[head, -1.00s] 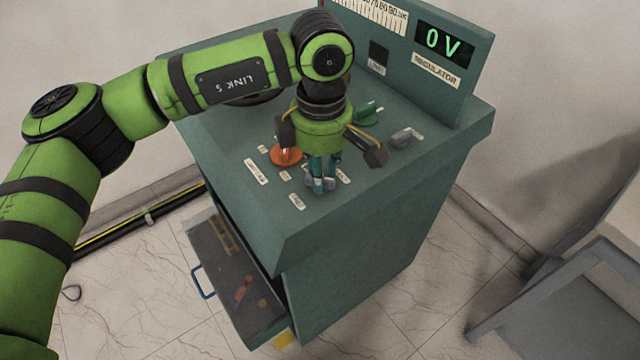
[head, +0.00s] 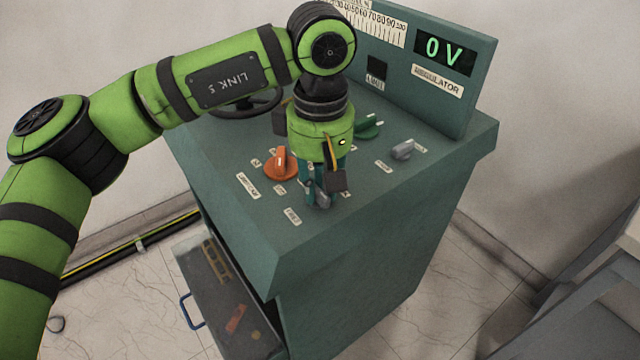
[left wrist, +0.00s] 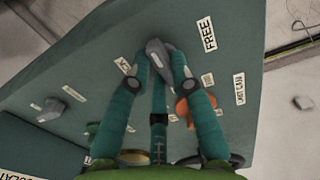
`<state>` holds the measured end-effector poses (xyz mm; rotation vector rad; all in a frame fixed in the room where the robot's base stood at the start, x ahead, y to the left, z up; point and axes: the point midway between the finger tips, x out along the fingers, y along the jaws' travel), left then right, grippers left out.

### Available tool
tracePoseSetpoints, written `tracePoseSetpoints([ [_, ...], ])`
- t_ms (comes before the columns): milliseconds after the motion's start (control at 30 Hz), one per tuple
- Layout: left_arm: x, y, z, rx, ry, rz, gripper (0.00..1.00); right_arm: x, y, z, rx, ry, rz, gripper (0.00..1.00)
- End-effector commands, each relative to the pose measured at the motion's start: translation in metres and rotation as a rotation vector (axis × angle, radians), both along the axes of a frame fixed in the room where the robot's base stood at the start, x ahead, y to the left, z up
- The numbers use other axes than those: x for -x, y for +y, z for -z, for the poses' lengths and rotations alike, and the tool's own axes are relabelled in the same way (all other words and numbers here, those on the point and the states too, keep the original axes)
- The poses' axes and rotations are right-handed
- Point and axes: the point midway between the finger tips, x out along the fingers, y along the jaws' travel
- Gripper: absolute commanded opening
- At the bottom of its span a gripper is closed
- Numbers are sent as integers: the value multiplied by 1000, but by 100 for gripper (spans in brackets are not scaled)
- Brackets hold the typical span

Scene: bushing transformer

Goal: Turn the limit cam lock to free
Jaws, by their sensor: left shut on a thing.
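The limit cam lock is a grey knob (left wrist: 157,52) on the green desk top. In the left wrist view it sits between a FREE label (left wrist: 208,34) and a label that looks like LOCK (left wrist: 122,65). My left gripper (head: 318,198) is shut on this knob, with one finger on each side; the left wrist view (left wrist: 160,72) shows the same grip. In the head view the fingers mostly hide the knob, and the FREE label (head: 292,216) lies in front of it. I cannot tell exactly which mark the knob points to. My right gripper is not in view.
An orange knob (head: 281,163) stands close left of the gripper. A green knob (head: 369,126) and another grey knob (head: 403,149) are behind and right. A dark handwheel (head: 247,104) is behind the arm. The upright panel reads 0 V (head: 444,52). An open drawer (head: 225,295) is below.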

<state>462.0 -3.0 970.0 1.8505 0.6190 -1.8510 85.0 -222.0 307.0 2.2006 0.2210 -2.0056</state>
Motion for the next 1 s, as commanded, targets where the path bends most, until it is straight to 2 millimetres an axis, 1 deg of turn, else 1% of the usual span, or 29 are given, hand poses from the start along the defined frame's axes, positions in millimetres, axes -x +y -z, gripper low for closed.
tracePoseSetpoints([
  [200,0,0,0,1,-1,32,0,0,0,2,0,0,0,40],
  [567,0,-1,-1,1,-1,36,0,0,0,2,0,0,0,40],
  [600,0,-1,-1,1,-1,36,30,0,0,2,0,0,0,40],
  [633,0,-1,-1,1,-1,35,42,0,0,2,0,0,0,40],
  [667,0,-1,-1,1,-1,35,46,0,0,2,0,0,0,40],
  [1000,0,0,-2,1,-1,33,46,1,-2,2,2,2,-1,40],
])
